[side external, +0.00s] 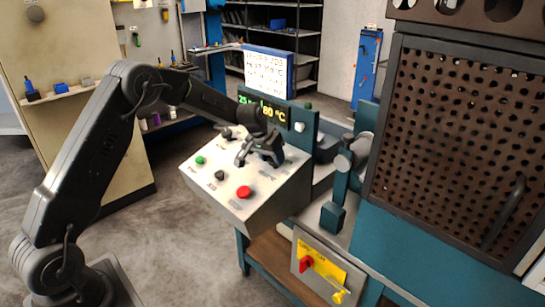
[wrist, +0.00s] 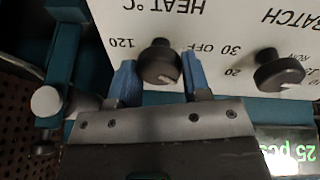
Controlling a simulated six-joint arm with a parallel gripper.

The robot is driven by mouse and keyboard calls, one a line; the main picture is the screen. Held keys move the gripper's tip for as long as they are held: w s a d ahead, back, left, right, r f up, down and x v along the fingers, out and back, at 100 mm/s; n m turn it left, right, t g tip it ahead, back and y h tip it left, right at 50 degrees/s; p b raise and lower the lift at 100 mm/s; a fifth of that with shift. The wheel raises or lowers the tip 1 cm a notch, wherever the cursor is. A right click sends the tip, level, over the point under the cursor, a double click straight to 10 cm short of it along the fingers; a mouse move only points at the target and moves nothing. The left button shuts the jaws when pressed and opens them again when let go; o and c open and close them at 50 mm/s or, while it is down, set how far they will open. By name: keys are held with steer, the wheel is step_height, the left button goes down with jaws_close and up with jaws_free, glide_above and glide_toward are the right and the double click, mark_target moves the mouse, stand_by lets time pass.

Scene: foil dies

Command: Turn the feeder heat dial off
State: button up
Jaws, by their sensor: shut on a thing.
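The black heat dial (wrist: 160,62) sits on the white panel under the upside-down words "HEAT °C" in the wrist view. "120" is printed to its left and "OFF" to its right. A pale mark on the dial points downward and slightly right, away from "OFF". My gripper (wrist: 158,70) is shut on this dial, with one blue fingertip on each side. In the side view my gripper (side external: 261,150) is at the top right of the sloped control panel (side external: 222,195) and hides the dial.
The batch dial (wrist: 279,70) stands to the right in the wrist view. A green button (side external: 200,160), a black knob (side external: 219,175) and a red button (side external: 244,192) stick up from the panel. A display (side external: 265,110) behind reads 80 °C. A perforated guard (side external: 450,140) stands at right.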

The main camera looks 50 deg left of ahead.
steer(key=n, duration=0.6)
steer(key=shift+s+n+y, duration=0.1)
steer(key=shift+n+y, duration=0.2)
steer(key=shift+n, duration=0.1)
stand_by(0.4)
steer(key=o, duration=0.9)
steer(key=v, duration=1.3)
steer(key=shift+s+d+r, duration=0.15)
steer(key=shift+s+r, duration=0.05)
steer(key=shift+r, duration=0.15)
